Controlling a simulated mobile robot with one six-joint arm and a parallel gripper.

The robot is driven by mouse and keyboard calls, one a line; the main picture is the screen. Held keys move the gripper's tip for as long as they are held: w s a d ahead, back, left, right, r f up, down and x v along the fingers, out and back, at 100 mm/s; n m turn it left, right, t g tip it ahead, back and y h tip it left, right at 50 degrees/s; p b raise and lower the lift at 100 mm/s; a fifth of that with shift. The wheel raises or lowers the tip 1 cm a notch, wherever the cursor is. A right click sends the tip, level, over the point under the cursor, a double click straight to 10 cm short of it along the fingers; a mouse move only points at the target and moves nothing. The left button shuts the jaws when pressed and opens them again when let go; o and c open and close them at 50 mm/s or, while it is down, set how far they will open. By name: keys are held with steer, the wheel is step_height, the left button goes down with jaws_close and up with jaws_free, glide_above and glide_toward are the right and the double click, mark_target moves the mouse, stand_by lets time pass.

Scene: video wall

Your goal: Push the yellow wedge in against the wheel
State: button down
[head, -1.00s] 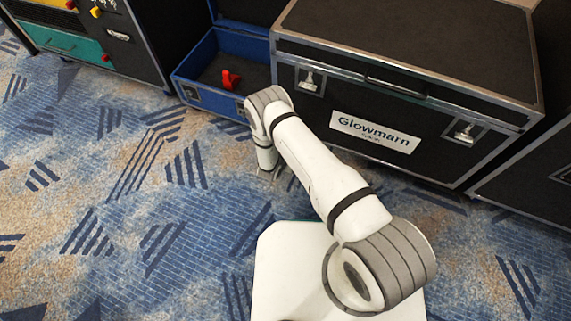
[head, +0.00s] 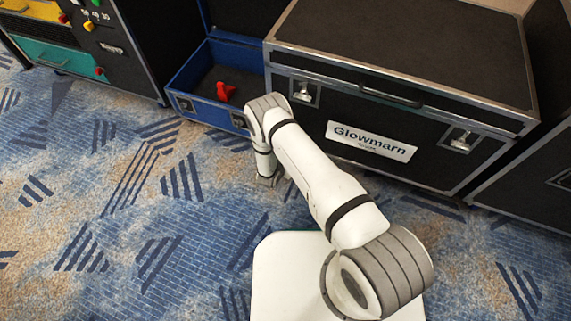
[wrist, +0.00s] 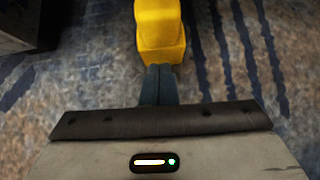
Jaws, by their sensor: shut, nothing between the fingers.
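The yellow wedge (wrist: 160,32) shows at the top centre of the wrist view, on the carpet straight ahead of my gripper. My gripper (wrist: 159,70) is shut and empty, its dark fingers together. The fingertips meet the near end of the wedge in the picture; I cannot tell whether they touch it or stop just short. In the head view my gripper (head: 268,180) points down low over the carpet, in front of the black case. The wedge is not seen there. I cannot make out the wheel in either view.
A large black case (head: 400,90) labelled Glowmarn stands right behind my gripper. An open blue case (head: 185,79) holding a red object (head: 225,91) is to its left. A control cabinet (head: 125,65) stands far left. The patterned carpet (head: 120,220) at left is clear.

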steer(key=shift+s+a, duration=0.25)
steer(key=shift+s, duration=0.4)
steer(key=shift+s+a, duration=0.2)
steer(key=shift+s, duration=0.4)
steer(key=p+v, duration=0.4)
steer(key=v, duration=0.6)
steer(key=shift+s+p, duration=0.35)
steer(key=shift+s, duration=0.15)
steer(key=shift+a, duration=0.15)
